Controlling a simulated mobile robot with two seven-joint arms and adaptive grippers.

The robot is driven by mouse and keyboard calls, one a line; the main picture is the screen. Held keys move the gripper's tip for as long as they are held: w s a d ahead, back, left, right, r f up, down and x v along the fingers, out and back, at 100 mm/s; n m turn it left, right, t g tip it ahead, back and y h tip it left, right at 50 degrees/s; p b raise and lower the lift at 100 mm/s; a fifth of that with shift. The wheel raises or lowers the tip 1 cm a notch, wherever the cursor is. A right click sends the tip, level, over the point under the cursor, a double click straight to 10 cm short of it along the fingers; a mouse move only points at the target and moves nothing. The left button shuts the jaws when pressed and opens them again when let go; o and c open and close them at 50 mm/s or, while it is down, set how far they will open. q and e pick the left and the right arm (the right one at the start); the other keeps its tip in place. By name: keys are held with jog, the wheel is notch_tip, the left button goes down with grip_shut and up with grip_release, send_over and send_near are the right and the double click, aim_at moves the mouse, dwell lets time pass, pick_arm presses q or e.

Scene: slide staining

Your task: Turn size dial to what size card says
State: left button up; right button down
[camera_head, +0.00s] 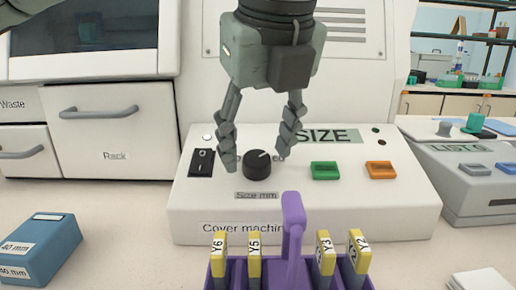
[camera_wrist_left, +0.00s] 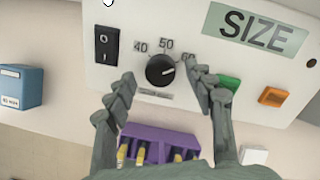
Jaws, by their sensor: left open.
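The black round size dial (camera_head: 257,166) sits on the white cover machine above a "Size mm" label. In the left wrist view the dial (camera_wrist_left: 160,71) has 40, 50 and a partly hidden 60 around it. Its white mark points to the right side, roughly toward 60. My left gripper (camera_head: 256,159) is open, fingers pointing down, one on each side of the dial in the picture; I cannot tell whether they touch it. A green SIZE sign (camera_head: 333,136) is on the machine; I read no number on it. My right gripper is not in view.
A black switch (camera_head: 201,163) is left of the dial; green (camera_head: 325,171) and orange (camera_head: 380,170) buttons are to its right. A purple rack (camera_head: 293,235) with yellow-topped slides stands in front. A blue box (camera_head: 42,249) is at the front left.

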pick_arm(q)
jog(key=shift+w+f, duration=0.25)
jog(key=shift+f, duration=0.25)
jog(key=c, duration=1.2)
jog(key=shift+o, duration=0.2)
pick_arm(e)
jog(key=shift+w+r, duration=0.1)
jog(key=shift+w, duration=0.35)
